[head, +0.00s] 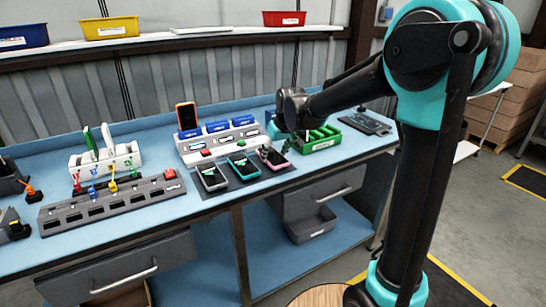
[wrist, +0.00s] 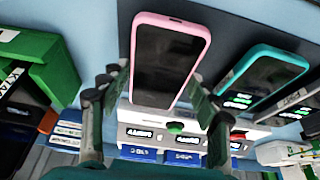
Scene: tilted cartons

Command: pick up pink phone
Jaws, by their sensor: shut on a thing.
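The pink phone (head: 277,159) is at the right end of a row of phones on the bench, its dark screen facing up. In the wrist view the pink phone (wrist: 166,58) fills the upper middle. My gripper (wrist: 158,82) has one finger against each long side of it and is shut on it. In the head view my gripper (head: 277,148) comes down over the phone and partly hides it. I cannot tell whether the phone still touches the dark mat (head: 225,188).
A teal phone (head: 243,165) and a grey phone (head: 212,177) lie to its left. Behind stands a white charging station (head: 212,147) with blue blocks and an upright orange phone (head: 186,116). A green tray (head: 320,143) is close on the right, with a black tablet-like item (head: 366,123) beyond.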

